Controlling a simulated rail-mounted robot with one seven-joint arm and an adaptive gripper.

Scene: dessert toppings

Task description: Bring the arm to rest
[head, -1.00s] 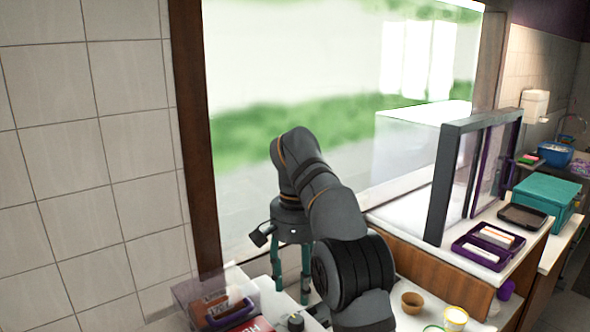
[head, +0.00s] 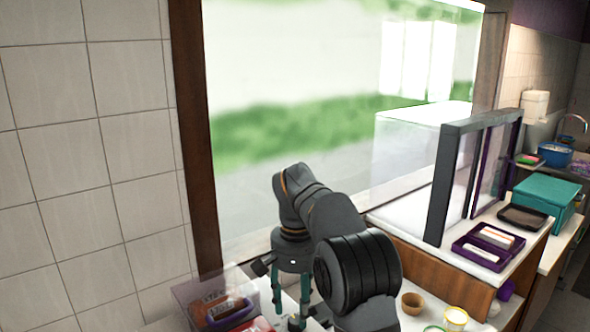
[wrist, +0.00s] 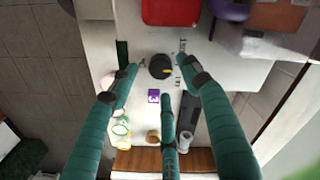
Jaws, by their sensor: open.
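My gripper (head: 292,292) hangs fingers down above the counter in the head view, its teal fingers apart with nothing between them. In the wrist view its fingers (wrist: 160,95) are spread wide over the counter, and it is empty. A dark round object (wrist: 160,67) with a yellow mark lies on the counter below, between the fingertips in that view. My gripper appears apart from it. A small purple box (wrist: 153,96) lies close by. The fingertips' height above the counter is hard to judge.
A clear bin with packets (head: 215,302) stands left of my gripper. A brown cup (head: 412,303) and a yellow-rimmed tub (head: 455,318) stand to the right. A framed glass screen (head: 450,180) and a purple tray (head: 488,246) are on the raised counter. Free air lies above, before the window.

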